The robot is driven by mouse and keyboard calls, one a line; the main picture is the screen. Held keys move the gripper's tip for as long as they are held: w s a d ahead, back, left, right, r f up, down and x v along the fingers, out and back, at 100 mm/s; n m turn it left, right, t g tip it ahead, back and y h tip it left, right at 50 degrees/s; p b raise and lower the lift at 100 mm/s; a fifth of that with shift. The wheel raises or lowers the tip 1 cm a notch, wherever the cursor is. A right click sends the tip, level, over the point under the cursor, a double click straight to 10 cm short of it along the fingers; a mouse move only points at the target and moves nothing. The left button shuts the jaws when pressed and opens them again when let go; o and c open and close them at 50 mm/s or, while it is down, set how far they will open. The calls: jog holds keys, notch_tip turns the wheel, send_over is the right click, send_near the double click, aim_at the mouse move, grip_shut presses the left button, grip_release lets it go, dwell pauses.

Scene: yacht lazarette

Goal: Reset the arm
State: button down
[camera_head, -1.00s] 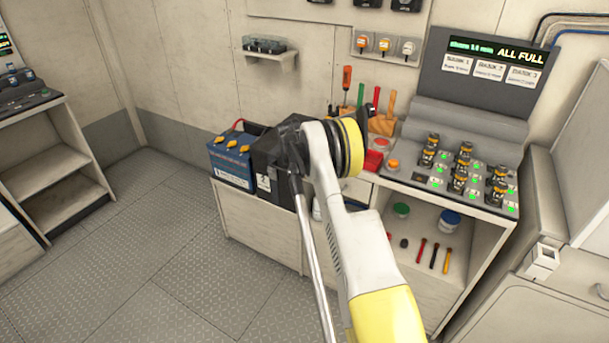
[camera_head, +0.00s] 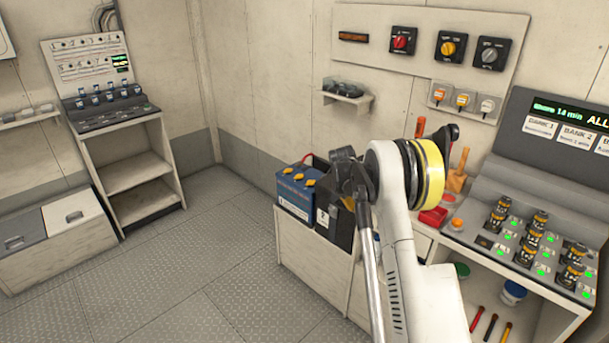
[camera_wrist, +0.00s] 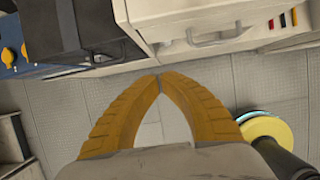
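In the wrist view, my gripper (camera_wrist: 160,78) has two ribbed yellow fingers whose tips meet. Nothing shows between them, and grey floor plating is seen below. In the head view, my arm (camera_head: 402,190) is raised in front of the workbench, its white link, black joint and yellow ring in view. Its dark end overlaps the black box on the bench. The gripper fingers cannot be made out in the head view.
A blue battery (camera_head: 297,193) and a black box (camera_head: 338,222) stand at the bench's left end. Canisters (camera_head: 536,225) stand on the right-hand panel. A shelf unit (camera_head: 140,172) and white locker (camera_head: 75,215) are at left. Floor (camera_head: 220,260) between is clear.

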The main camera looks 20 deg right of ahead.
jog(key=s+a+r+m+t+y, duration=0.1)
jog(key=s+a+r+m+t, duration=0.1)
jog(key=s+a+r+m, duration=0.6)
jog(key=s+a+r+m+t, duration=0.15)
jog(key=s+a+r, duration=0.35)
jog(key=a+r, duration=0.65)
jog(key=s+a+m+t+y, duration=0.1)
jog(key=s+a+m, duration=0.5)
jog(key=s, duration=0.6)
jog(key=s+a+m+t+y, duration=0.1)
jog(key=s+a+m+y, duration=0.1)
jog(key=s+a+m, duration=0.4)
jog(key=s+m, duration=0.1)
jog(key=s, duration=0.4)
jog(key=shift+s+r, duration=0.35)
jog(key=shift+a, duration=0.1)
